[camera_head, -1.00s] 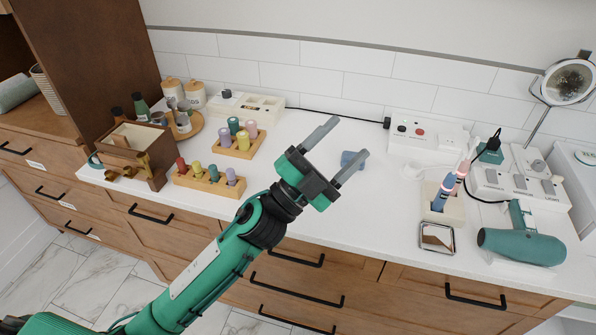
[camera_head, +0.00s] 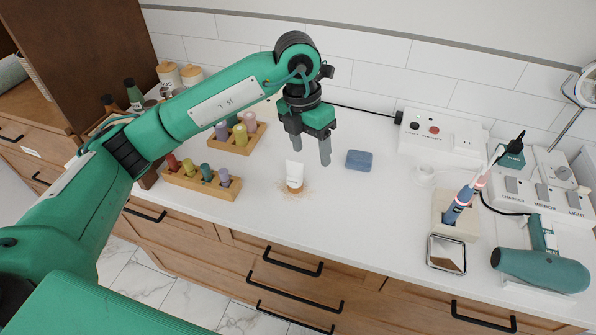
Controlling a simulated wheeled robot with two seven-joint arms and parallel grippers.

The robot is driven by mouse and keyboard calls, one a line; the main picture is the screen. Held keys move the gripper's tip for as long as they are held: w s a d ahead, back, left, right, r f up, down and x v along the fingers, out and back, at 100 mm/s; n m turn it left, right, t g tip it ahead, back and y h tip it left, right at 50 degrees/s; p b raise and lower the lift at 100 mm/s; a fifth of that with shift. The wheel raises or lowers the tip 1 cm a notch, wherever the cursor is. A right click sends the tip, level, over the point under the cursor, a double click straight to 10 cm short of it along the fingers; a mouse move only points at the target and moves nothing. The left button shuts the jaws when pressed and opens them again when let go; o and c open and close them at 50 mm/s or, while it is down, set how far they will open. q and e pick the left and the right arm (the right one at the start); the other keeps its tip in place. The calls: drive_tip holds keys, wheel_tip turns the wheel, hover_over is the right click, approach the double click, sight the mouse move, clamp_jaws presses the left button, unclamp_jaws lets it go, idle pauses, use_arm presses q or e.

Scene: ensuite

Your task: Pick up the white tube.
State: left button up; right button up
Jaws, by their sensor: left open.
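The white tube (camera_head: 294,171) stands upright on the white countertop, on its tan cap, with a faint tan patch around its foot. My left gripper (camera_head: 311,155) is above and just behind the tube, pointing down, with its two fingers apart and nothing between them. The left finger is close to the tube's top in the picture; I cannot tell whether they touch. My right gripper is not in view.
A blue-grey block (camera_head: 359,160) lies right of the tube. Wooden racks with coloured pegs (camera_head: 203,181) stand to the left. A brush holder (camera_head: 455,217), a square mirror (camera_head: 446,253) and a teal hair dryer (camera_head: 541,266) are at the right.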

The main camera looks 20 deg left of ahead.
sight(296, 163)
use_arm(q)
drive_tip(key=a, duration=0.1)
drive_tip(key=w+a+y, duration=0.1)
drive_tip(key=a, duration=0.1)
drive_tip(key=shift+w+a+r+n+y, duration=0.1)
drive_tip(key=shift+w+a+n+y, duration=0.2)
drive_tip(key=shift+y, duration=0.1)
wheel_tip(296, 163, down, 7)
drive_tip(key=shift+r+p, duration=0.1)
drive_tip(key=shift+p, duration=0.45)
drive_tip(key=shift+f, duration=0.55)
wheel_tip(296, 163, down, 4)
drive_tip(key=shift+a+r+p, duration=0.15)
drive_tip(key=shift+r+p, duration=0.1)
drive_tip(key=shift+p, duration=0.45)
drive_tip(key=shift+f, duration=0.65)
drive_tip(key=c, duration=0.9)
drive_tip(key=shift+c, duration=1.2)
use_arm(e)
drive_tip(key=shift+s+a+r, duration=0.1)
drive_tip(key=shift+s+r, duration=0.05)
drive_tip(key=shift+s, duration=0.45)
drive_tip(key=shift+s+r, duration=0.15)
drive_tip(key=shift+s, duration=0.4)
use_arm(q)
drive_tip(key=shift+r, duration=0.1)
